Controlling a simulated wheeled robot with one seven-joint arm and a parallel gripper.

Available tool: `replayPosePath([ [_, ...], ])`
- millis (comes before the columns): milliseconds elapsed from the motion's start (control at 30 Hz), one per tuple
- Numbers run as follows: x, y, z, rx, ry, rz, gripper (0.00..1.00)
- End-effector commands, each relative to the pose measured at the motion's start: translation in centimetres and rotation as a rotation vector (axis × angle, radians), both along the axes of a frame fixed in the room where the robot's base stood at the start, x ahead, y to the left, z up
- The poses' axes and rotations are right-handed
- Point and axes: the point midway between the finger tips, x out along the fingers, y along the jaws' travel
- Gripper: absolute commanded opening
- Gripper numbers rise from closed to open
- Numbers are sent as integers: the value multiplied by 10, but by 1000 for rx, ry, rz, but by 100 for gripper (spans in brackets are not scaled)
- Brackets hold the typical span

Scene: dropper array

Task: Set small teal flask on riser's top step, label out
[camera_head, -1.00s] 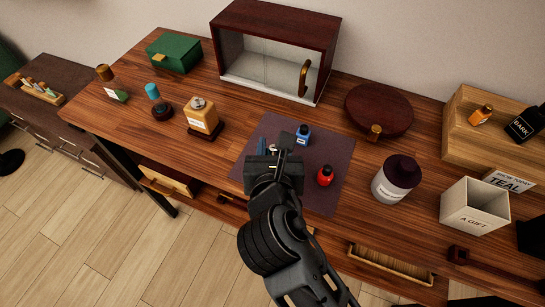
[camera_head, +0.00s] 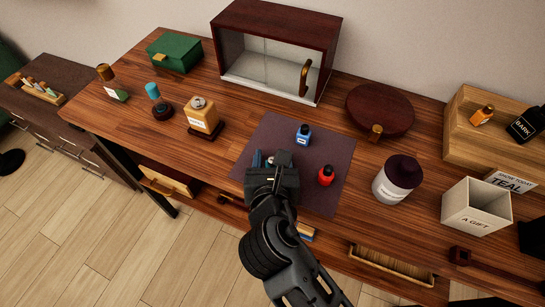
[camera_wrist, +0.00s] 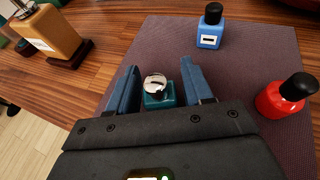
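The small teal flask (camera_wrist: 158,98) with a silver cap stands on the dark purple mat, between the fingers of my gripper (camera_wrist: 160,88) in the wrist view. The blue fingers are open, with a gap on each side of the flask. No label shows on its visible face. In the head view my gripper (camera_head: 272,160) is low over the mat's left part and hides most of the flask. The pale wooden riser (camera_head: 462,140) stands at the far right. A small orange bottle (camera_head: 481,116) and a black bottle marked BARK (camera_head: 524,124) stand on it.
On the mat (camera_head: 325,155) stand a blue bottle (camera_head: 303,134) and a red bottle (camera_head: 326,175). A white jar (camera_head: 392,187), an open gift box (camera_head: 470,221) and a TEAL sign (camera_head: 511,181) stand toward the riser. A glass-fronted cabinet (camera_head: 275,20) is behind.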

Motion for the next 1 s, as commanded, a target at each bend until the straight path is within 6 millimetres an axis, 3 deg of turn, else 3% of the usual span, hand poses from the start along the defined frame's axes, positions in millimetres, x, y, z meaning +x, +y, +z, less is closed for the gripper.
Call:
replayPosePath([
  [100,0,0,0,0,0,0,61],
  [467,-6,0,5,0,0,0,61],
  [1000,-96,-5,42,0,1,1,61],
])
